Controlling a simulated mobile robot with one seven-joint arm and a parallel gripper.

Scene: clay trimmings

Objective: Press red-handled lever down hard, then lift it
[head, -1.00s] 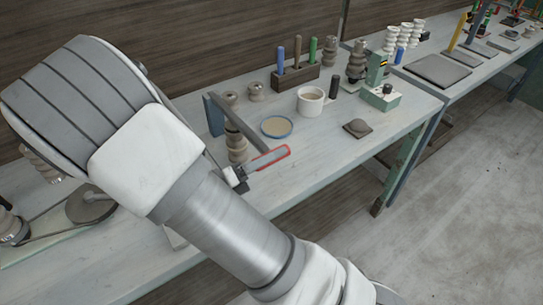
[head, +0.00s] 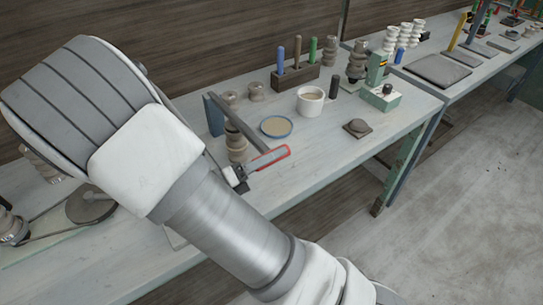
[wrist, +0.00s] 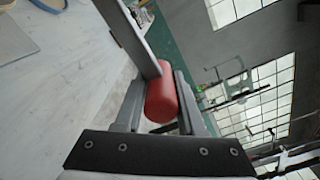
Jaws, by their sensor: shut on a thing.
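The lever is a flat grey bar (head: 238,122) that runs from a blue upright (head: 213,114) toward the table's front edge. It ends in a red handle (head: 287,149), of which only the edges show around my finger in the head view. In the wrist view the red handle (wrist: 161,102) is a rounded cylinder lying between my two fingers. My gripper (head: 262,164) is shut on the handle; its fingers also show in the wrist view (wrist: 158,82). My arm hides part of the bench and the lever's surroundings in the head view.
A stack of clay rounds (head: 236,145) stands under the bar. The bench front right of the handle is clear.

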